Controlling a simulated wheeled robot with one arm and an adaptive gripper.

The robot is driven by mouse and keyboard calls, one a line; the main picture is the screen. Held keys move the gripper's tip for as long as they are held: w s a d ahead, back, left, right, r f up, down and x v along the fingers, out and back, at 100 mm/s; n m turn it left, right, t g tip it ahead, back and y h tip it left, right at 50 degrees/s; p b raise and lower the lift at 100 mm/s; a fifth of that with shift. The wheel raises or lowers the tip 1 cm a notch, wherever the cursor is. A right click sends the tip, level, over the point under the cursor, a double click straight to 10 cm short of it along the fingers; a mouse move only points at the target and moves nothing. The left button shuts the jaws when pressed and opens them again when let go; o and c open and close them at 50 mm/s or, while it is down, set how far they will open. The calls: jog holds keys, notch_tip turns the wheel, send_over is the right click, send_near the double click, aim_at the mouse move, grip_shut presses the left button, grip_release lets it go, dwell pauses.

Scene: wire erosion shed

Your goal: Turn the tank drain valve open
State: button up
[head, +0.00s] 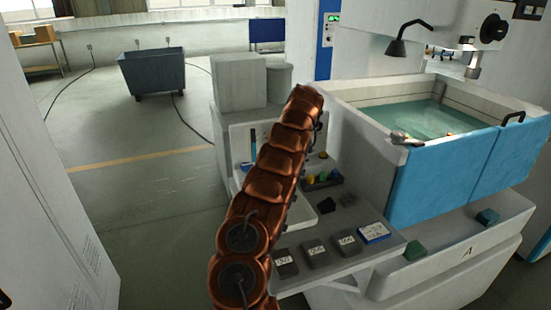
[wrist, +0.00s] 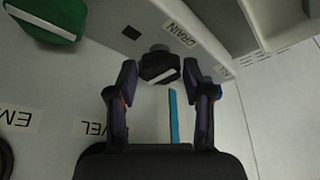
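In the wrist view a dark knob (wrist: 158,66) with a white pointer line sits on a pale panel beside a label reading DRAIN (wrist: 181,34). Its white line lies roughly crosswise in the picture, tilted slightly. My gripper (wrist: 159,76) has its two fingers apart, one on each side of the knob. I cannot tell whether the fingers touch it. A blue strip (wrist: 173,115) lies on the panel just below the knob, running nearly up and down. In the head view my arm hides the gripper and I cannot make out the drain knob.
A green knob (wrist: 45,18) with a white line is at the wrist view's upper left; a partly hidden label ending in VEL (wrist: 88,128) is nearby. The water tank (head: 390,165) with blue front panels stands right. A grey cart (head: 153,74) stands on open floor behind.

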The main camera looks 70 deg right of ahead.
dwell(0.3)
jog(key=shift+v, duration=3.7)
